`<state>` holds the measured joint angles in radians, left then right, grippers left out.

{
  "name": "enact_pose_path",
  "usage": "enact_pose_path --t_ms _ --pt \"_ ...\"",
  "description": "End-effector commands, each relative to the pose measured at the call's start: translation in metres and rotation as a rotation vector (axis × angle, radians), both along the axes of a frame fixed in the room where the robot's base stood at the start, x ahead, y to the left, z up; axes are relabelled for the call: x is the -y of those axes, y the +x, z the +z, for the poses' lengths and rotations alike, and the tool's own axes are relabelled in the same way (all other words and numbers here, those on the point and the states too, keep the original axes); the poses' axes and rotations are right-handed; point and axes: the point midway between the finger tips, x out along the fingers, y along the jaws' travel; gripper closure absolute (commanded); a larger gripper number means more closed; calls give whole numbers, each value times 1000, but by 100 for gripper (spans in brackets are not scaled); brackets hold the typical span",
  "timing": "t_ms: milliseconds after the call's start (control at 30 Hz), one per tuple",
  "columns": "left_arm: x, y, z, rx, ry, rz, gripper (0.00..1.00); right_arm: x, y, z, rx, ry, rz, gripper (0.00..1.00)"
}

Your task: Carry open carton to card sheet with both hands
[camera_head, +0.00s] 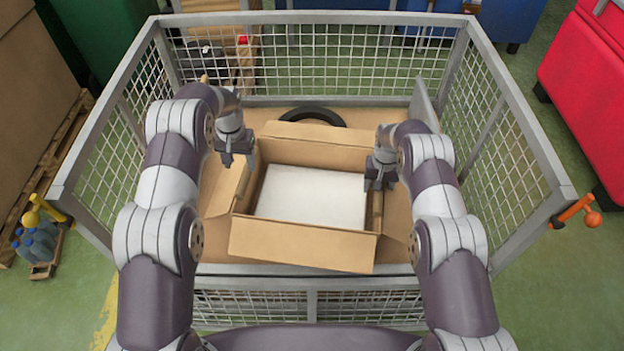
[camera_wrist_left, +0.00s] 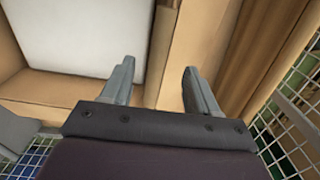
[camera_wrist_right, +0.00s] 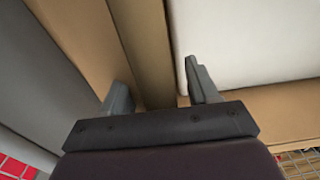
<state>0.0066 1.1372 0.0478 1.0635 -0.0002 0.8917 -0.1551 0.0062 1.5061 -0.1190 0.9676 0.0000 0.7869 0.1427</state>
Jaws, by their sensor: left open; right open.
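The open carton (camera_head: 300,248) is brown, with its flaps folded outward, and sits inside a mesh-sided cage. A white block (camera_head: 310,195) fills much of its inside. My left gripper (camera_head: 238,162) is open at the carton's left wall; in the left wrist view its fingers (camera_wrist_left: 160,85) stand either side of the wall (camera_wrist_left: 163,45). My right gripper (camera_head: 378,183) is open at the right wall; its fingers (camera_wrist_right: 158,85) straddle that wall (camera_wrist_right: 145,45). I cannot tell whether the fingers touch it. Tan card-coloured flooring (camera_head: 395,225) shows around the carton; I cannot tell a separate card sheet.
The cage's grey rim (camera_head: 320,18) and mesh walls surround the carton. A black ring (camera_head: 313,115) lies behind it, and a grey panel (camera_head: 424,105) leans at back right. Bottles (camera_head: 38,243) stand outside on the left; a red unit (camera_head: 590,90) stands on the right.

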Motion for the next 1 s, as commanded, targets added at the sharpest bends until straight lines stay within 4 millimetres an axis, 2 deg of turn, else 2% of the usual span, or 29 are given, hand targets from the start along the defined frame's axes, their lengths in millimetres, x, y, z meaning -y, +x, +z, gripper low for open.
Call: enact_pose_path --t_ms 167,500,600,733,1000 --pt "0 0 12 0 0 0 40 0 1 10 3 0 0 40" --pt "0 0 12 0 0 0 40 0 0 93 3 0 0 40" --pt "0 0 12 0 0 0 40 0 0 109 2 0 0 40" --pt "0 0 12 0 0 0 40 0 0 119 0 0 0 40" --pt "0 0 12 0 0 0 40 0 0 120 0 0 0 40"
